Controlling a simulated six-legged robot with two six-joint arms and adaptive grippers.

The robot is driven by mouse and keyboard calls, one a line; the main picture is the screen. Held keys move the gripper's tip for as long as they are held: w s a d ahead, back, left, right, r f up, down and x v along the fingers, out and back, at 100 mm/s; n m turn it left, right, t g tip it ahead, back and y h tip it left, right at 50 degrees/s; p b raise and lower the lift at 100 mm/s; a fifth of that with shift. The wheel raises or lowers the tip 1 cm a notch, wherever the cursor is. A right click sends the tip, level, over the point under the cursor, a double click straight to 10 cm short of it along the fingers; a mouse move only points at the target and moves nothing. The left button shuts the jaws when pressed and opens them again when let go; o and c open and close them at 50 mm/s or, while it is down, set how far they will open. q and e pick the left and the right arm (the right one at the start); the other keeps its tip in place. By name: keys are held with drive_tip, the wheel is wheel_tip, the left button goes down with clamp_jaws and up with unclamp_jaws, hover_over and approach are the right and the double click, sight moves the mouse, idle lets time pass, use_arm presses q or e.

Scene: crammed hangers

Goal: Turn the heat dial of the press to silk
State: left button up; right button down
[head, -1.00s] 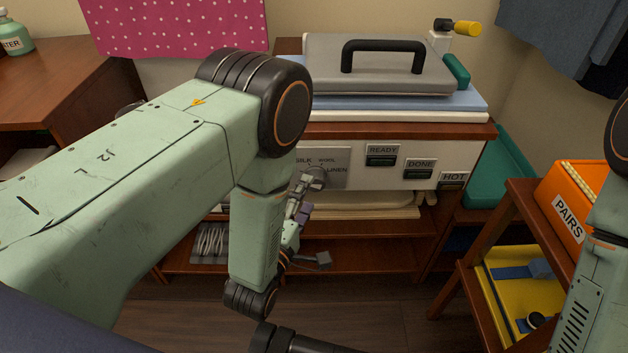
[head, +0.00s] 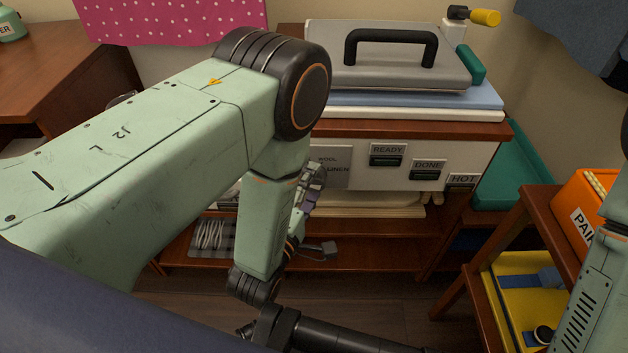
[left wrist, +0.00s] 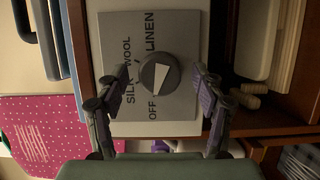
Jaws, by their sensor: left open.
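The press (head: 400,65) stands on a wooden cabinet. Its heat dial (left wrist: 158,72) is a round dark knob with a pale wedge on its face, on a grey plate (left wrist: 185,105) marked OFF, SILK, WOOL and LINEN. The labels appear sideways in the left wrist view; I cannot tell for sure which one the wedge marks. My left gripper (left wrist: 161,80) is open, with one finger on each side of the dial, apart from it as far as I see. In the head view my left gripper (head: 312,184) covers most of the dial, and my arm hides part of the plate.
READY (head: 387,154), DONE (head: 428,169) and HOT (head: 462,181) indicators sit right of the dial plate. An orange box (head: 575,205) and a yellow tray (head: 510,290) stand on a rack at the right.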

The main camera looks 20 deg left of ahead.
use_arm(q)
drive_tip(key=shift+w+d, duration=0.1)
drive_tip(key=c, duration=1.2)
drive_tip(key=shift+o, duration=0.2)
drive_tip(key=shift+r, duration=0.1)
